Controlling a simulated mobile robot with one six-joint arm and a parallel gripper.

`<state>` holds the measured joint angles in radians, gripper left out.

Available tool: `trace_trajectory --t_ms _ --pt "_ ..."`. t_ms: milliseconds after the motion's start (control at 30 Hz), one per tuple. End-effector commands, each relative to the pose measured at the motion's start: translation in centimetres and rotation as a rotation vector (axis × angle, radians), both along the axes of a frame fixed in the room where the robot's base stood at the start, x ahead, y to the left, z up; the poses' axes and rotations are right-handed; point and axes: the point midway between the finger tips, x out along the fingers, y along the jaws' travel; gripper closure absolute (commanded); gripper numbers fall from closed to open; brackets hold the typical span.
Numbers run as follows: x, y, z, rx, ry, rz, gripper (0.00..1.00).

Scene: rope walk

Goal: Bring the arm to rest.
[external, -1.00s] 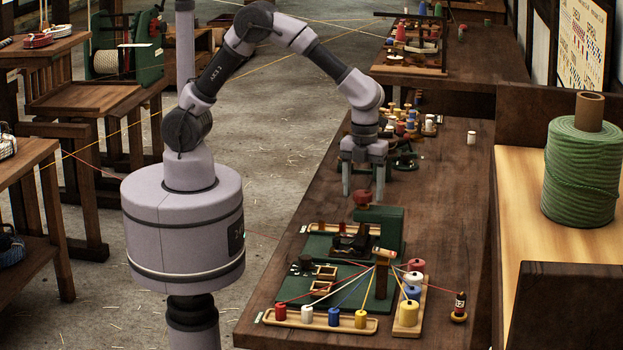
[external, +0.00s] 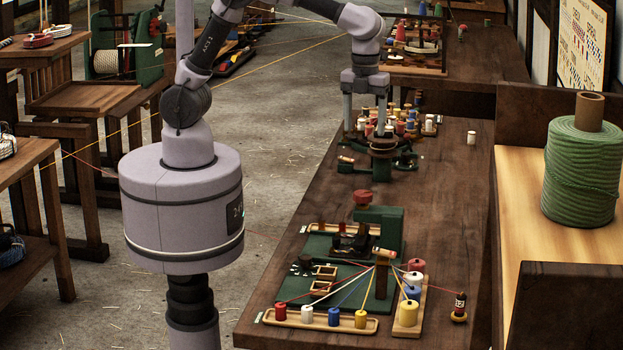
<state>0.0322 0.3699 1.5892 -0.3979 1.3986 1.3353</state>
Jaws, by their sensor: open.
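My gripper (external: 365,134) is open and empty, pointing down above the far part of the long wooden bench (external: 450,215). Its two fingers stand well apart, with a green metal device (external: 382,165) and several small spools showing between and behind them. I cannot tell exactly how high the fingertips are over the device. My arm arches up from its column, and the top of the arch is cut off by the frame's upper edge.
A green-based machine (external: 378,222) with several coloured bobbins and fanned threads stands on the near bench. A big green twine reel (external: 583,170) stands on a light wooden surface at right. Yellow strands cross behind my arm. A small white spool (external: 471,138) stands alone.

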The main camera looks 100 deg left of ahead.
Motion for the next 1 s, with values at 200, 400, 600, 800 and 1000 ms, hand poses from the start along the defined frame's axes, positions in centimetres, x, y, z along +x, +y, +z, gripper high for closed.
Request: trace_trajectory --t_ms 200,400,600,800,1000 --pt "0.0 0.0 0.1 0.0 0.0 0.0 0.33" --pt "0.0 0.0 0.1 0.0 0.0 0.0 0.33" --pt "-5.1 1.4 2.7 0.021 -0.119 0.291 0.33" --pt "-17.1 4.1 2.6 -0.058 -0.39 0.939 0.33" --pt "-23.2 5.3 -0.5 -0.194 -0.538 1.304 0.33"
